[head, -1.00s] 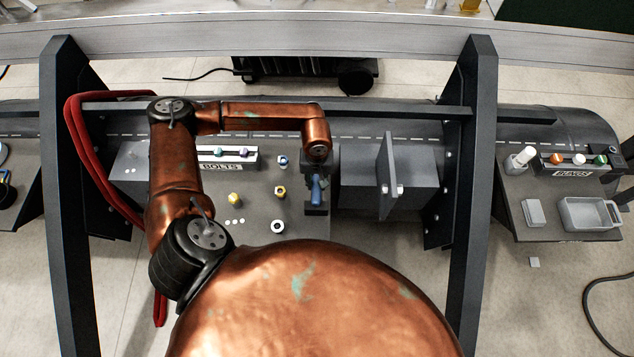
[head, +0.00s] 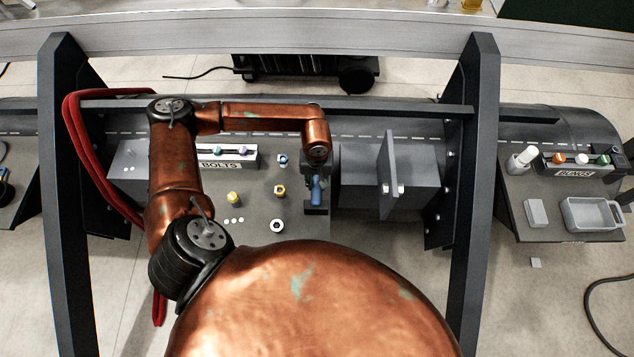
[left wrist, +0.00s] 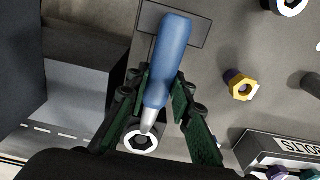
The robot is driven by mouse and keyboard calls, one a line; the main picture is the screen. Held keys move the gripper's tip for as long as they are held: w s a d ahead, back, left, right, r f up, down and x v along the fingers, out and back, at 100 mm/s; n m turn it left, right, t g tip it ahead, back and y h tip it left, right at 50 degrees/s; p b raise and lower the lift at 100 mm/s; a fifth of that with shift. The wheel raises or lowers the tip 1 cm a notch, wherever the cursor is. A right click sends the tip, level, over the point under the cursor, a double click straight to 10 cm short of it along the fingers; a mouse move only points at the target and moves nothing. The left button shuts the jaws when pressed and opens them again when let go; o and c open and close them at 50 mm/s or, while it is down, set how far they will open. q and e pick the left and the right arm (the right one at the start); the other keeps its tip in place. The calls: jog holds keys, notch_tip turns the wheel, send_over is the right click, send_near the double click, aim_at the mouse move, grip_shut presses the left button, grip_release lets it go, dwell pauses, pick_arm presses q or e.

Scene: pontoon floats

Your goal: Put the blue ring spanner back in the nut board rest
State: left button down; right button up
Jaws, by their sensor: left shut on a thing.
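The blue ring spanner (left wrist: 173,45) is in my left gripper (left wrist: 158,103), whose two fingers close on either side of its blue handle. In the left wrist view its silver shank runs down to a pale ring with a hexagonal opening (left wrist: 142,141). The far end of the handle overlaps a dark rectangular block (left wrist: 200,30), which looks like the rest; I cannot tell whether they touch. In the head view the blue handle (head: 317,190) shows above that block (head: 316,210), below my left gripper (head: 317,168), whose fingers are mostly hidden. My right gripper is not in view.
The grey nut board (head: 255,212) carries several nuts, including a yellow one (head: 234,198) and a white-rimmed one (head: 277,226). A BOLTS rack (head: 228,160) stands behind. A grey block with an upright plate (head: 388,175) is close on the right.

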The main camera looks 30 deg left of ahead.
pick_arm(q)
jog(key=shift+f, duration=0.2)
jog(key=c, duration=1.6)
grip_release()
jog(key=shift+r, duration=0.1)
notch_tip(320, 180, up, 12)
jog(key=shift+f, duration=0.1)
